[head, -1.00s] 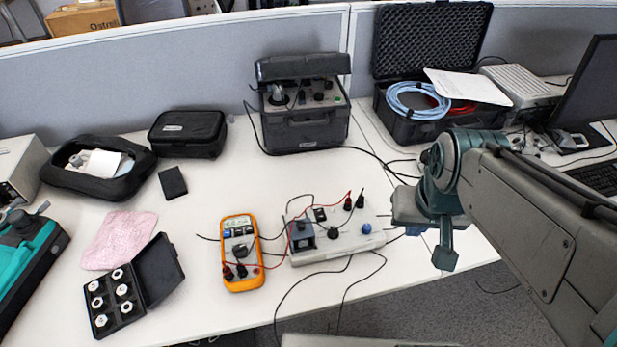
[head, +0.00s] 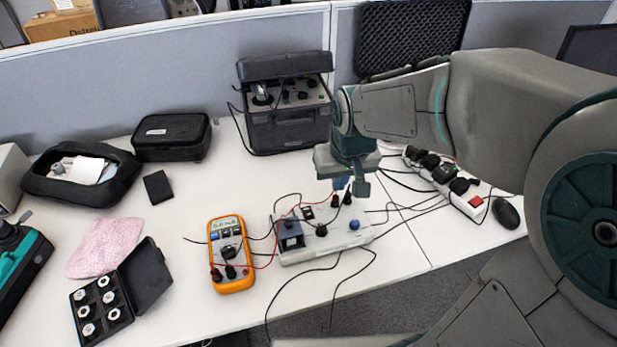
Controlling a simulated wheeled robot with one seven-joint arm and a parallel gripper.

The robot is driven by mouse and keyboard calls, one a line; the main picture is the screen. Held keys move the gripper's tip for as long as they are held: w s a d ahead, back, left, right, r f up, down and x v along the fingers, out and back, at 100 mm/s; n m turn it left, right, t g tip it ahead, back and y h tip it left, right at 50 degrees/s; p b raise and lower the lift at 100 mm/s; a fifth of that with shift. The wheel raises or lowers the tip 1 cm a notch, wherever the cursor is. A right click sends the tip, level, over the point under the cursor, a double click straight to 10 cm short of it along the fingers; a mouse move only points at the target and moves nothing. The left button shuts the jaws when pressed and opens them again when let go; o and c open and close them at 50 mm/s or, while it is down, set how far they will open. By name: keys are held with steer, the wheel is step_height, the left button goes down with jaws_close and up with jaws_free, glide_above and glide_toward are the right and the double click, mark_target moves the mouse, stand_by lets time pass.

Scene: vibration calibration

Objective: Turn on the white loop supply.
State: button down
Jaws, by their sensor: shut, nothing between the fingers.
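The white loop supply (head: 330,248) is a low white box on the desk, right of the orange multimeter. Its top carries a grey block (head: 290,232) at the left, a black knob (head: 321,230), a small black switch-like part (head: 308,213), and a blue knob (head: 354,225) at the right. Red and black plugs stand at its back edge. My gripper (head: 361,188) points down above and behind the supply's right end, apart from the blue knob in the picture. It is shut and empty. It partly covers the plugs at the back.
Orange multimeter (head: 231,262) with leads stands left of the supply. Black cables loop over the desk's front edge. A white power strip (head: 452,190) with plugs and a red switch, and a black mouse (head: 506,213), lie at right. A black instrument case (head: 288,125) stands behind.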

steer(key=n, duration=0.1)
glide_above(308, 214)
steer(key=s, duration=0.3)
step_height(308, 214, down, 3)
steer(key=shift+w+d+f, duration=0.15)
steer(key=shift+d, duration=0.25)
steer(key=x, duration=0.8)
steer(key=s+x, duration=0.1)
steer(key=x, duration=0.3)
steer(key=shift+d+f+b, duration=0.15)
steer(key=shift+f+b, duration=0.1)
steer(key=shift+b, duration=0.05)
steer(key=shift+f, duration=0.8)
